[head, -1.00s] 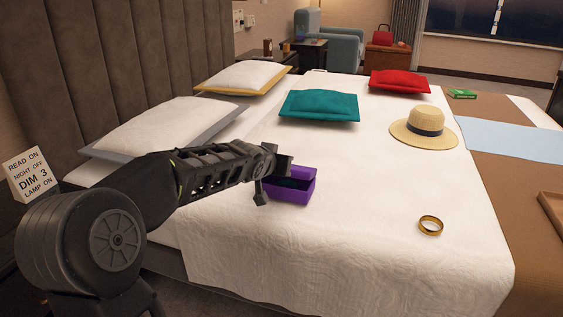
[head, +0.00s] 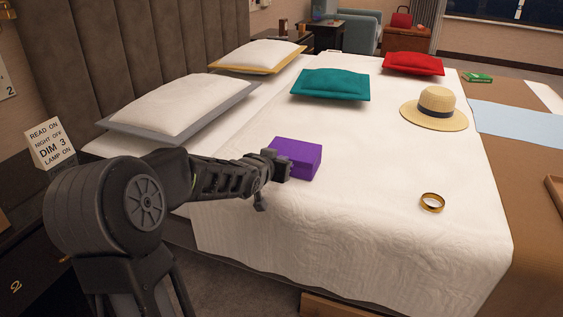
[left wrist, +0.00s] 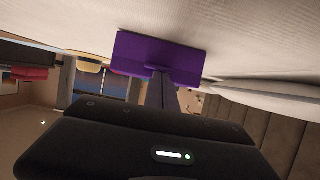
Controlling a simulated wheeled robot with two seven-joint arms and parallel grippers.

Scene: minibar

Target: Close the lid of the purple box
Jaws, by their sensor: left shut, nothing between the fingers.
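The purple box (head: 297,158) sits on the white bed cover. Its top looks flat and closed, and no dark interior shows. My left gripper (head: 280,172) is at the box's near left side, shut and empty. It covers a small part of that side. In the left wrist view, which is turned over, the purple box (left wrist: 145,52) lies straight ahead of my shut fingers (left wrist: 159,72). The fingertips overlap the box's edge there; I cannot tell whether they touch it. My right gripper is not in view.
A gold ring-shaped object (head: 432,202) lies right of the box. A straw hat (head: 435,110) and a teal pillow (head: 330,84) lie farther back. White pillows (head: 180,104) line the headboard. The cover in front of the box is clear.

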